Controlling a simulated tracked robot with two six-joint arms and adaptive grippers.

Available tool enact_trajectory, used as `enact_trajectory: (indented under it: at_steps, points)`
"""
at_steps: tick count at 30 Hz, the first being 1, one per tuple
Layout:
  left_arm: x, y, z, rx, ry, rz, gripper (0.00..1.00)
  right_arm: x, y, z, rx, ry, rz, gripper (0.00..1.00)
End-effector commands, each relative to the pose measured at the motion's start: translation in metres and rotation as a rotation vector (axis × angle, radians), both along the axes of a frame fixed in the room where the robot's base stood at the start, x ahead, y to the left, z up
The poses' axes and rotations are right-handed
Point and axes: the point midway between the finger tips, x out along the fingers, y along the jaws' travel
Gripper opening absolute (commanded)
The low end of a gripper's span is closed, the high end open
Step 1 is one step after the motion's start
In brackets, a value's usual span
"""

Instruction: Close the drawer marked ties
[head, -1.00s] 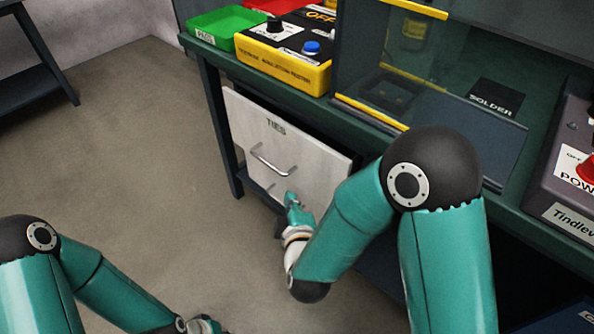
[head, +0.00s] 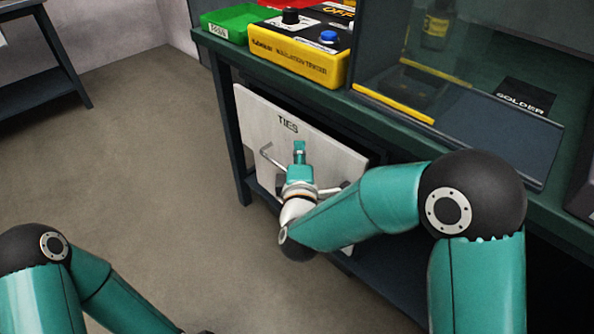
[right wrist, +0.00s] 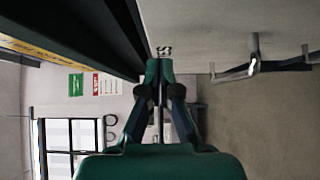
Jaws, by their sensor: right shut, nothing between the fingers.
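The drawer marked TIES (head: 335,160) has a pale grey front with a metal bar handle (head: 267,154). It stands out a little from under the bench, with a dark gap behind its top edge. My right gripper (head: 299,150) is shut and empty in front of the drawer, just below the label, and hides part of the handle. In the right wrist view the shut fingertips (right wrist: 160,65) are by the label on the drawer front (right wrist: 220,25), with the handle (right wrist: 238,72) off to the right. I cannot tell whether they touch. My left gripper is out of view.
The green bench top (head: 385,113) overhangs the drawer. It holds a green bin (head: 228,22), a yellow tester (head: 296,58) and a clear screen with a yellow edge. A lower shelf (head: 375,280) runs beneath. The floor left of the bench is clear.

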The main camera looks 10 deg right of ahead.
Motion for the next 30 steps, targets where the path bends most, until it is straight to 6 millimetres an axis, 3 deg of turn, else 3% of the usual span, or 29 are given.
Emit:
enact_trajectory:
  at_steps: [6,20,30]
  points:
    - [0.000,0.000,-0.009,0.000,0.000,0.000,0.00,0.014,-0.022,-0.001,0.001,0.000,-0.003,0.00]
    - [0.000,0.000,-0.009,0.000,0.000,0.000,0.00,0.017,-0.027,0.000,0.000,0.000,-0.004,0.00]
    - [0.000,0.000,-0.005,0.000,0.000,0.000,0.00,0.044,-0.065,0.000,0.001,0.001,-0.006,0.00]
